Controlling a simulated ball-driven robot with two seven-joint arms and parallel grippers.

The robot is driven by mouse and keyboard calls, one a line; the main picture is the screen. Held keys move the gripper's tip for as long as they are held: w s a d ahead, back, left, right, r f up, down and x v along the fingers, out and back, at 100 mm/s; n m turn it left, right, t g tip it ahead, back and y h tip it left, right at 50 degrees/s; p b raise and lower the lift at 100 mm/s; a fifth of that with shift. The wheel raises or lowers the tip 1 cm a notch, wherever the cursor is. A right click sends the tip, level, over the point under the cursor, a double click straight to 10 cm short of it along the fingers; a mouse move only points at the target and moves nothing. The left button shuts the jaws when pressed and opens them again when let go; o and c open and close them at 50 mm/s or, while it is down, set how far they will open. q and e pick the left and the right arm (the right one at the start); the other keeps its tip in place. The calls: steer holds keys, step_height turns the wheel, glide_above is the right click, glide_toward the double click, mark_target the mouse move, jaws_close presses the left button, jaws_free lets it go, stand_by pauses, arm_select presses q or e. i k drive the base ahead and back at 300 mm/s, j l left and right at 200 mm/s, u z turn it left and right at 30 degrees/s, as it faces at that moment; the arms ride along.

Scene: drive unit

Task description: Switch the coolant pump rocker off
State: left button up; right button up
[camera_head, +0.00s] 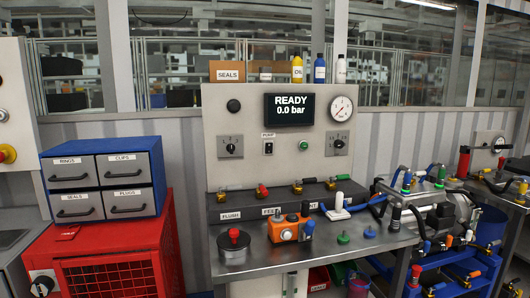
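The pump rocker (268,147) is a small black switch on the upright grey panel (285,168), under a label that seems to read PUMP. It is too small to tell which side is pressed in. The display (290,108) above it reads READY 0.0 bar. A green round button (303,145) is just right of the rocker. Neither of my grippers is in view, and nothing stands in front of the rocker.
Rotary knobs (230,146) and (338,143) flank the rocker, and a gauge (341,108) is upper right. Below are small valves (262,191), an orange device (287,229) and a red-topped cylinder (234,246) on the metal bench (340,250). Blue drawers (104,178) stand left.

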mark_target(269, 146)
steer(key=i+u, duration=0.35)
steer(key=i+l+u, duration=0.15)
steer(key=i+u, duration=0.2)
steer(key=i, duration=0.15)
steer(key=i+l+u, duration=0.35)
steer(key=i+j, duration=0.1)
